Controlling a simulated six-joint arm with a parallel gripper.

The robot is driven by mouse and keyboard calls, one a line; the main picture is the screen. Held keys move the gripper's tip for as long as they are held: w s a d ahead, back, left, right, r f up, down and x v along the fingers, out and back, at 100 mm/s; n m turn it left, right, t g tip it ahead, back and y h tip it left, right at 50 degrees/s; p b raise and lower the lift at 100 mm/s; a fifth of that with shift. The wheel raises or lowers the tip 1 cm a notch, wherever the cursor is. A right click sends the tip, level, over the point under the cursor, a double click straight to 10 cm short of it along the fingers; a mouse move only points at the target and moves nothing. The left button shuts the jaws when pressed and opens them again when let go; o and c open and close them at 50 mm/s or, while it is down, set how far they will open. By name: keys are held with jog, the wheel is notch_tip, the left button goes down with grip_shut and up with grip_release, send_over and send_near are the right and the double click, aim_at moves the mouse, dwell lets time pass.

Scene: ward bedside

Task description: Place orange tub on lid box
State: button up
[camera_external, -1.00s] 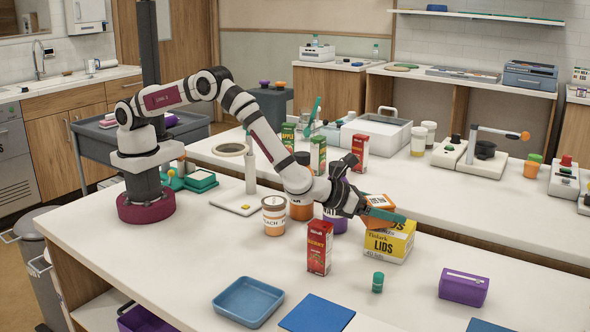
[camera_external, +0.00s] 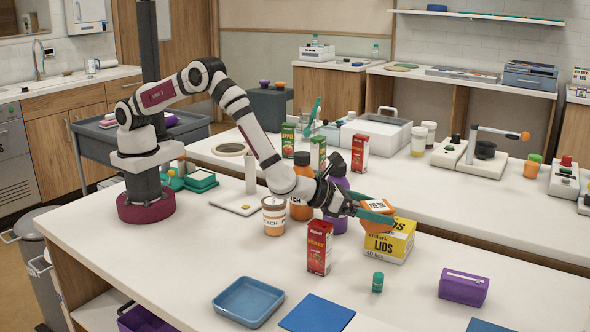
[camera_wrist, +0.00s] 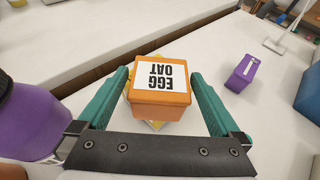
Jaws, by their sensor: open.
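The orange tub (camera_external: 378,204) has a white label on top, which reads "EGG OAT" upside down in the wrist view (camera_wrist: 160,100). It is at the left part of the yellow and white lid box (camera_external: 392,246), seemingly on its top and over its left edge. My gripper (camera_external: 384,212) is open, with its green fingers on either side of the tub. In the wrist view, the fingers flank the tub closely, and only slivers of the lid box (camera_wrist: 155,125) show around it. The tub's underside is hidden, so I cannot tell how fully it rests there.
A purple bottle (camera_external: 337,205), an orange bottle (camera_external: 302,190) and a peach jar (camera_external: 274,216) stand left of my gripper. A red carton (camera_external: 319,248) stands in front. A small green-capped bottle (camera_external: 377,282) and a purple box (camera_external: 463,287) are nearer the front right.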

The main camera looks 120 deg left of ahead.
jog(key=s+d+r+m+h, duration=0.1)
jog(key=d+r+m, duration=0.1)
jog(key=d+m, duration=0.1)
jog(key=s+d+r+m+t+h, duration=0.1)
jog(key=s+d+r+m+h, duration=0.1)
jog(key=d+r+m, duration=0.1)
jog(key=s+d+r+m+h, duration=0.1)
jog(key=s+d+r+m, duration=0.1)
jog(key=d, duration=0.3)
jog(key=shift+r+m, duration=0.4)
jog(key=shift+r, duration=0.3)
jog(key=s+d+r+m+g+h, duration=0.4)
jog(key=s+d+m+h, duration=0.6)
jog(key=m, duration=0.9)
jog(key=s+a+m+g+y, duration=0.3)
jog(key=s+m, duration=0.8)
jog(key=s, duration=0.6)
jog(key=s+a+m+g+y, duration=0.3)
jog(key=s+a+m, duration=0.2)
jog(key=s+m, duration=0.6)
jog(key=s, duration=0.5)
jog(key=shift+s+r+m+g, duration=0.35)
jog(key=shift+s+m+g, duration=0.05)
